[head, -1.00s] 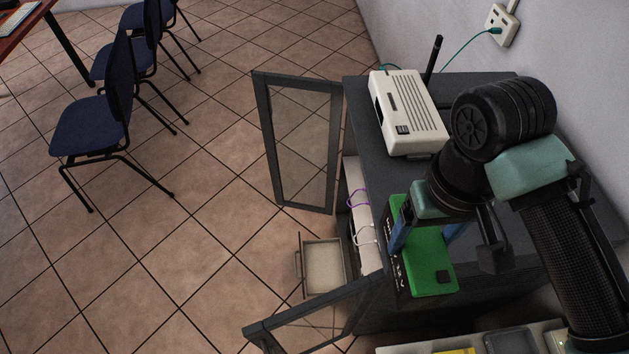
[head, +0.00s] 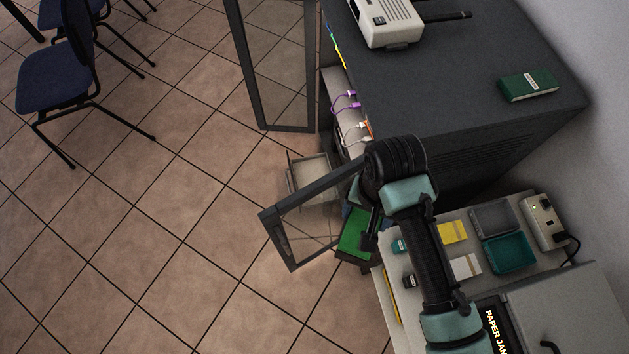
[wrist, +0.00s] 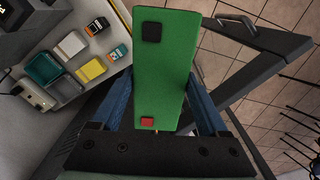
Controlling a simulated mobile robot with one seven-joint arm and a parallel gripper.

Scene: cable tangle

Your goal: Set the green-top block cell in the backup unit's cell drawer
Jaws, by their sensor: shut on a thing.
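The green-top block cell (head: 355,232) is in my gripper, below the front of the cabinet and close to the open glass door. In the wrist view the block cell (wrist: 165,65) shows its green face, with a black square at one end and a small red one near my gripper. My gripper (wrist: 161,105) is shut on it, a blue finger on each side. An open drawer (head: 313,172) with a pale inside sticks out low at the cabinet front, beyond the door frame, apart from the block. The drawer's inside is partly hidden by the door.
The near glass door (head: 310,218) stands open between my gripper and the drawer; the far door (head: 275,65) is open too. A side table (head: 435,268) holds trays and small boxes.

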